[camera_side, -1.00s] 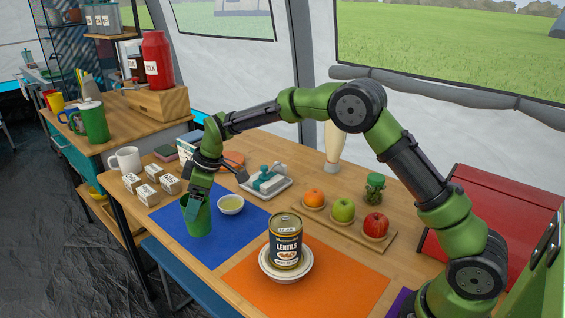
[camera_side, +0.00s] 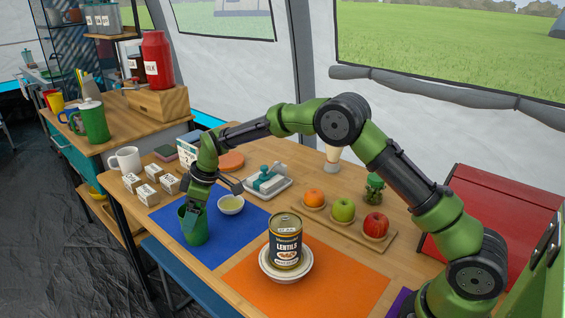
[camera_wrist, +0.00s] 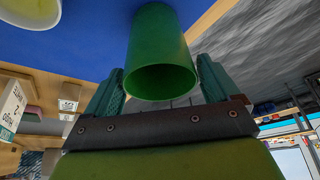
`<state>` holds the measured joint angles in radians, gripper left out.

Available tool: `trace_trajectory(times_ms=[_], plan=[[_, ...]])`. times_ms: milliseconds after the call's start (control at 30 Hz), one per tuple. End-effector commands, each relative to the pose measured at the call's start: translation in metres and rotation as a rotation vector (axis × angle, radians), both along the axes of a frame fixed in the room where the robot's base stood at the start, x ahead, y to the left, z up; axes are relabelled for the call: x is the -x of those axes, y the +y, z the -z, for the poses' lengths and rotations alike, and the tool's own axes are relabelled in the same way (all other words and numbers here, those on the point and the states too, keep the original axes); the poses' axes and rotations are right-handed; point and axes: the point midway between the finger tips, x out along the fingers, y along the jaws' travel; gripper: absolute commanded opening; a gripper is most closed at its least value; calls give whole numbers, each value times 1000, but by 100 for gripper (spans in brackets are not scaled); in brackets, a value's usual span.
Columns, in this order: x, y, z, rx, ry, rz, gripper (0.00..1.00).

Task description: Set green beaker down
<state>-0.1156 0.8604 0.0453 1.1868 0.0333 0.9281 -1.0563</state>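The green beaker (camera_side: 196,232) is upright on or just above the blue mat (camera_side: 245,231), near its left front part. I cannot tell for sure whether its base touches the mat. My gripper (camera_side: 193,214) points down at the beaker, with its fingers at either side of the upper wall. In the wrist view the beaker (camera_wrist: 160,45) sits between the two fingers (camera_wrist: 160,70), its open rim toward the camera and no clear gap at its sides. The beaker's inside looks empty.
A small bowl (camera_side: 231,210) with yellow contents stands close right of the beaker on the mat. A lentil can (camera_side: 286,249) stands on a plate on the orange mat (camera_side: 342,280). White boxes (camera_side: 148,194) and a white mug (camera_side: 125,160) are behind left. The table's front edge is near.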

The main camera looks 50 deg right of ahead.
Motion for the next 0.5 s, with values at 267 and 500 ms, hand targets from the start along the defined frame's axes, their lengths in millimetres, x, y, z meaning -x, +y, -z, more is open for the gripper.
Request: trace_trajectory(times_ms=[267, 500], plan=[[0, 0, 0, 0, 0, 0, 100], [4, -5, -23, -2, -4, 2, 100]])
